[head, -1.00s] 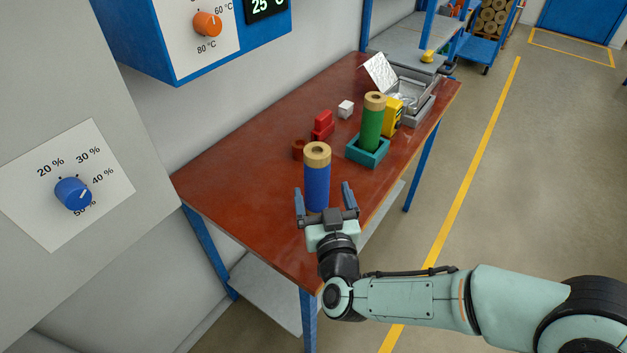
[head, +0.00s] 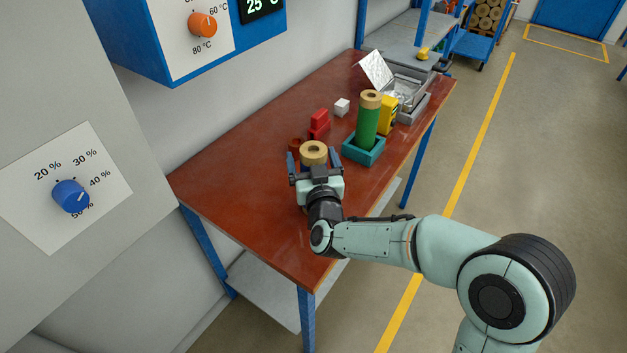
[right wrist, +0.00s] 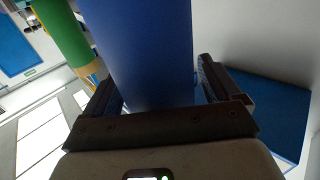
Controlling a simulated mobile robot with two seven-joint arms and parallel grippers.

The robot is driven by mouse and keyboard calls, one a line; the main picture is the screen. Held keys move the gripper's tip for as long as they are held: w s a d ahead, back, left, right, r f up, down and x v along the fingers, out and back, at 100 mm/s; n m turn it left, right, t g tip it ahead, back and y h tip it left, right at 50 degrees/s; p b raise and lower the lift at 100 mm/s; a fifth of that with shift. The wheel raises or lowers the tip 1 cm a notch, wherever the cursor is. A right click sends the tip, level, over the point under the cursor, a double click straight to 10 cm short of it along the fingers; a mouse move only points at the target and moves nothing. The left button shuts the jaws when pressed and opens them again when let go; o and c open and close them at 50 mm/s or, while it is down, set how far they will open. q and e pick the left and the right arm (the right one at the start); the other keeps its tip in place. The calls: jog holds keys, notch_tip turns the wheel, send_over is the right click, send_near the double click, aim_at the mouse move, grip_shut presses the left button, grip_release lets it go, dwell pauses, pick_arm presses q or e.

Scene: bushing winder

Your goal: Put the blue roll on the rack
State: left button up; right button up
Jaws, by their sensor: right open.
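The blue roll, with its tan core end (head: 313,152) on top, stands upright on the red-brown table, mostly hidden behind my right gripper (head: 313,162) in the head view. My right gripper is open, its two fingers on either side of the roll. In the right wrist view the blue roll (right wrist: 150,50) fills the space between the fingers, with gaps still showing. My left gripper is not in view. Which thing is the rack is not clear; a blue-framed trolley with several tan rolls (head: 490,22) stands far back.
A green roll (head: 367,122) stands in a teal tray (head: 374,157) to the right. Red blocks (head: 319,122), a white cube (head: 342,106), a yellow device (head: 388,115) and a grey box (head: 412,105) are farther back. The table's (head: 235,190) near left part is clear.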

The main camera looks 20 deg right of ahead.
grip_shut()
jog(key=shift+r, duration=0.15)
